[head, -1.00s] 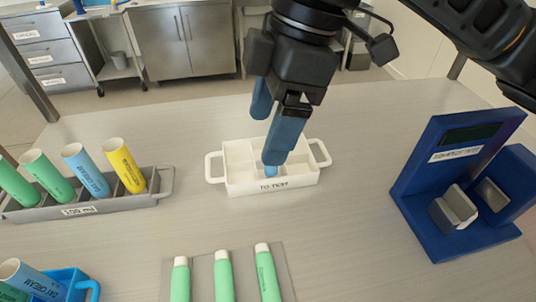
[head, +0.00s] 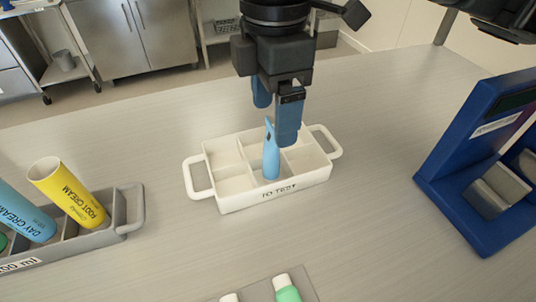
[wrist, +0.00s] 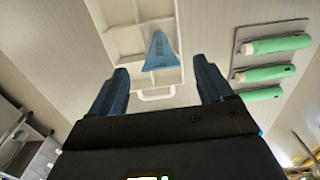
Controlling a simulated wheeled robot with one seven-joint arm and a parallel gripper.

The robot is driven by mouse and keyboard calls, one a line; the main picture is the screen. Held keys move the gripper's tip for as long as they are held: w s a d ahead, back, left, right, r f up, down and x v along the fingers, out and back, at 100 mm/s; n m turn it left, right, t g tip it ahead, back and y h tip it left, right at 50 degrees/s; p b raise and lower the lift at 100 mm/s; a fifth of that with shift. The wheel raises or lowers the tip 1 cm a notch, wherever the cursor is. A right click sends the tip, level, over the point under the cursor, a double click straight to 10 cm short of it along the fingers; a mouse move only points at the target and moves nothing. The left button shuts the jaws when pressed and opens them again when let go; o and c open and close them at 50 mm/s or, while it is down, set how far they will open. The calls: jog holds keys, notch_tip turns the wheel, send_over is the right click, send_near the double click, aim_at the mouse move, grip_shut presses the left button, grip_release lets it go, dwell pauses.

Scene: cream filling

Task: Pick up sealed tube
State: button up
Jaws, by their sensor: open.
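A blue tube (head: 271,157) with a flat, pressed upper end stands in the front middle compartment of a white divided tray (head: 222,207). In the wrist view the tube (wrist: 160,54) lies ahead of the gap between my fingers. My gripper (head: 275,124) is over the tray, open and empty, its fingers pointing down. One finger overlaps the tube's upper right side in the head view, so I cannot tell whether they touch. The open fingers also show in the wrist view (wrist: 161,78).
A grey rack (head: 122,229) with yellow and blue tubes stands at the left. A blue machine (head: 455,165) stands at the right. White-capped green tubes (head: 286,290) lie on a grey mat in front. Bare table surrounds the tray.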

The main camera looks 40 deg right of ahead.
aim_at(272, 126)
jog(key=shift+a+f, duration=0.1)
jog(key=shift+f, duration=2.6)
jog(key=c, duration=1.1)
